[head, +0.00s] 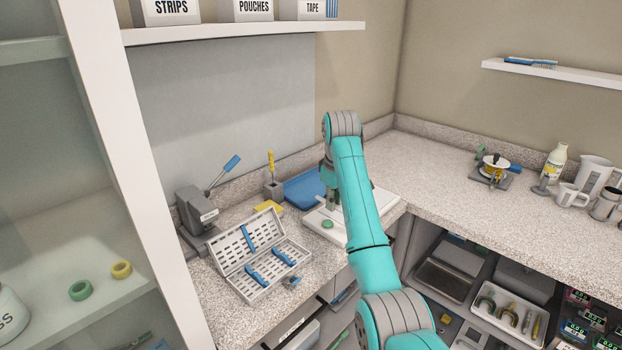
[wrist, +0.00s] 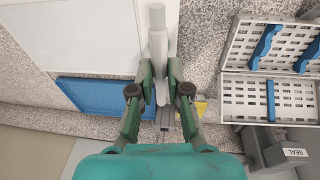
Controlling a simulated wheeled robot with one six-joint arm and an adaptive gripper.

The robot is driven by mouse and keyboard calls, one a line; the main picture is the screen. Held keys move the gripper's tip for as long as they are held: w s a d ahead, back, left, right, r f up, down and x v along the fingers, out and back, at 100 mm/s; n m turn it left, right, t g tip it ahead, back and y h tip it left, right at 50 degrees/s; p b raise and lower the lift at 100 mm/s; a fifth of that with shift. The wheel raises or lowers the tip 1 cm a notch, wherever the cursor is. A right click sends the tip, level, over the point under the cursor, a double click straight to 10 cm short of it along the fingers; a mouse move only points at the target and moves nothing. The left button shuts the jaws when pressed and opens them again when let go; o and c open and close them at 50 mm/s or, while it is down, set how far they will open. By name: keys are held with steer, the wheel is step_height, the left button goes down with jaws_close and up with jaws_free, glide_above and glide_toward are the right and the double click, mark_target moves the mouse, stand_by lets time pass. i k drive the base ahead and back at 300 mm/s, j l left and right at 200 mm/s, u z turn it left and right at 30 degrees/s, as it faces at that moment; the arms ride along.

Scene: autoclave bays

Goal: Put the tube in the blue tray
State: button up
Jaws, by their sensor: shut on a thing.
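My gripper (wrist: 160,78) is shut on a grey tube (wrist: 157,45), which sticks out past the fingertips in the wrist view. In the head view my arm hides most of the gripper, and a grey piece shows beside it over the white board. The blue tray (head: 304,188) lies on the counter by the back wall, partly hidden by my arm. In the wrist view the blue tray (wrist: 100,105) is to the left of my gripper, and its bare part looks empty. The tube is apart from it.
An open perforated cassette (head: 262,291) with blue bars, a yellow item (head: 268,208), a screwdriver holder (head: 274,189) and a sealer (head: 197,211) stand to the left.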

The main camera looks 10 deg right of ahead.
mark_target(314, 187)
steer(key=i, duration=0.95)
